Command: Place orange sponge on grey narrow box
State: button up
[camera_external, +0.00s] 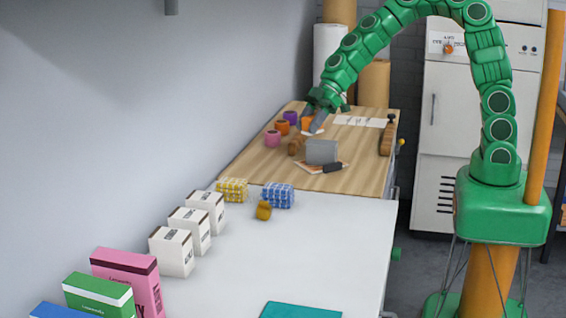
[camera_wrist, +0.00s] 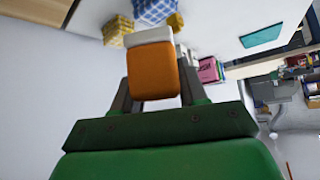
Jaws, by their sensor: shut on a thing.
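The orange sponge (camera_wrist: 152,72), with a white layer at its far end, sits between the two fingers of my gripper (camera_wrist: 155,90) in the wrist view. In the external view my gripper (camera_external: 313,122) is over the far wooden worktop, and a small orange patch of the sponge (camera_external: 306,123) shows beside it. My gripper is shut on the sponge. The grey narrow box (camera_external: 321,151) stands on the wooden worktop, nearer the camera than my gripper and a little to the right. The grey box cannot be made out in the wrist view.
Purple, orange and pink cups (camera_external: 273,138) stand left of my gripper. A dark-handled tool (camera_external: 333,167) lies by the grey box on a paper. A brown brush (camera_external: 387,138) is at the right edge.

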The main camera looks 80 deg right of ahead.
jog(key=s+d+r+m+t+h, duration=0.1)
jog(key=s+d, duration=0.5)
jog(key=d, duration=0.3)
jog(key=s+d+r+m+t, duration=0.1)
jog(key=s+d+r, duration=0.1)
jog(key=s+d, duration=0.6)
send_over(313, 146)
jog(key=s, duration=0.2)
jog(key=f, duration=0.8)
jog(key=shift+w+f, duration=0.1)
jog(key=shift+w, duration=0.15)
jog(key=shift+w+d+f, duration=0.1)
jog(key=shift+w+f, duration=0.75)
jog(key=shift+f, duration=1.65)
jog(key=o, duration=1)
jog(key=shift+f, duration=0.1)
jog(key=shift+o, duration=0.2)
